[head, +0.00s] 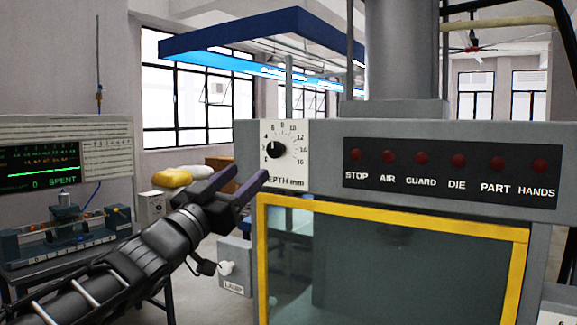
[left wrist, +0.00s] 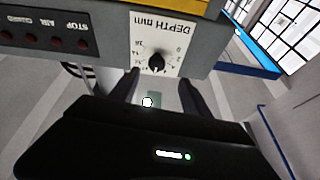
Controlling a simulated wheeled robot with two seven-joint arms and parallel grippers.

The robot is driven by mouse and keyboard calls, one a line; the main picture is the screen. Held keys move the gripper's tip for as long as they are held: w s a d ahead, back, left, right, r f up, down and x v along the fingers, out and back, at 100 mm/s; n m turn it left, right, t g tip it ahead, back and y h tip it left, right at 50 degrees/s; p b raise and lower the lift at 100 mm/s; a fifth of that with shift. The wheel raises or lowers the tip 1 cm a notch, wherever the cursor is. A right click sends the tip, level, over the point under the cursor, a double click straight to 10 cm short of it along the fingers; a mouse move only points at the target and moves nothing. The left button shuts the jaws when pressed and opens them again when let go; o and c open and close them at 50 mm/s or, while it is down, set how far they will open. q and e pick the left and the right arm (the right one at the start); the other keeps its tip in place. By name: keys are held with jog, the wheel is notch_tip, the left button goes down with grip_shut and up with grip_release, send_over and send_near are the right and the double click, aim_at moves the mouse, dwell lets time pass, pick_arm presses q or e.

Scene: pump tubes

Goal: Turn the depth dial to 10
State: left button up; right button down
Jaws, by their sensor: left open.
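The depth dial is a round black knob (head: 275,149) on a white scale plate (head: 287,173) marked "DEPTH mm", at the left end of the grey machine front. Its numbers run around it up to 16. The pointer seems to be toward the lower left, at the low numbers, but is too small to read surely. My left gripper (head: 244,176) is open and empty, below and left of the dial. In the left wrist view the knob (left wrist: 156,62) appears upside down, just beyond and between the open fingertips (left wrist: 158,82), apparently without contact. My right gripper is not in view.
A panel of red lamps (head: 450,172) is right of the dial. A yellow-framed clear guard (head: 390,219) is below it. A lamp switch box (head: 234,267) is at lower left of the guard. A bench with a green-lit screen (head: 40,166) stands at far left.

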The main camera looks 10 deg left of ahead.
aim_at(273, 152)
pick_arm(q)
jog(key=shift+h, duration=0.4)
jog(key=p+x, duration=0.3)
jog(key=x, duration=0.6)
jog(key=shift+s+d, duration=0.1)
jog(key=shift+d, duration=0.05)
jog(key=shift+f, duration=0.1)
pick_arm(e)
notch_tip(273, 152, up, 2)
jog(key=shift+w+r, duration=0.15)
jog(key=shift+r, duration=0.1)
pick_arm(q)
jog(key=shift+c, duration=0.4)
grip_shut()
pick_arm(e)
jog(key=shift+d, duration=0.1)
